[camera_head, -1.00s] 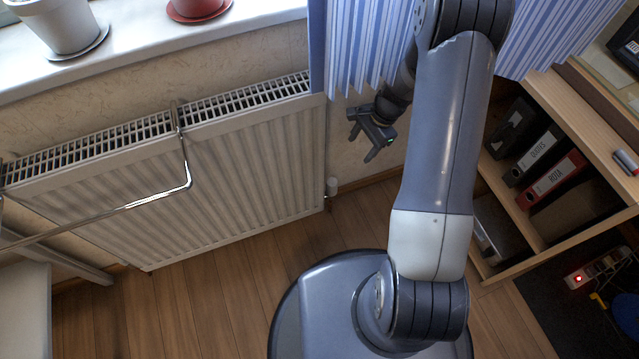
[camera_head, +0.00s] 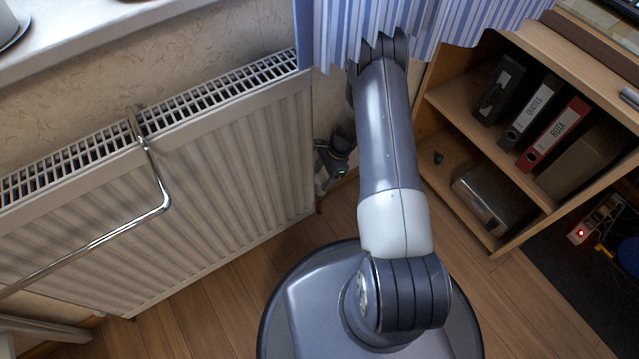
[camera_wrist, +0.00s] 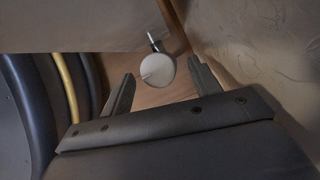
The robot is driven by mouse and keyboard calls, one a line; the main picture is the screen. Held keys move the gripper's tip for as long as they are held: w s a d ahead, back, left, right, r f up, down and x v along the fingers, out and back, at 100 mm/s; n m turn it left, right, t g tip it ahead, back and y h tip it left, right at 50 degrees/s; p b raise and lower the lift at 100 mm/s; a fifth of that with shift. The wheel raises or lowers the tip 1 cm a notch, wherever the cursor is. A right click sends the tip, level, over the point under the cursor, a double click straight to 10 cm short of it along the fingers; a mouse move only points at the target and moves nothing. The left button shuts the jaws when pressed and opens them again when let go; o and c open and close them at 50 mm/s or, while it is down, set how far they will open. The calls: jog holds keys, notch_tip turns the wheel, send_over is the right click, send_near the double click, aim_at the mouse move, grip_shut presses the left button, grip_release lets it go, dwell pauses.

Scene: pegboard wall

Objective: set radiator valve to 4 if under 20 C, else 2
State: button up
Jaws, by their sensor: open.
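The radiator valve (camera_wrist: 158,71) shows in the wrist view as a pale round knob with a thin line on its face and a small metal stem above; no number is readable. My gripper (camera_wrist: 161,72) is open, its two fingers on either side of the knob in that picture. Whether they touch it or how far off it is, I cannot tell. In the head view my gripper (camera_head: 324,167) is low by the right end of the white radiator (camera_head: 215,180), and the knob is hidden there. I see no temperature reading.
A chrome rail (camera_head: 105,238) hangs on the radiator's left part. A striped curtain (camera_head: 440,25) hangs above my arm. A wooden shelf (camera_head: 480,105) with binders stands to the right. The wooden floor (camera_head: 225,300) is clear beside my base.

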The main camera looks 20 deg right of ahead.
aim_at(322, 179)
jog(key=shift+b+x, duration=0.35)
jog(key=shift+x, duration=1.25)
jog(key=c, duration=1)
jog(key=m+t+b, duration=0.1)
jog(key=m, duration=0.2)
jog(key=shift+f+m, duration=0.1)
jog(key=shift+m, duration=0.2)
jog(key=shift+m+t+b, duration=0.7)
jog(key=shift+m+b, duration=0.1)
jog(key=shift+m, duration=0.4)
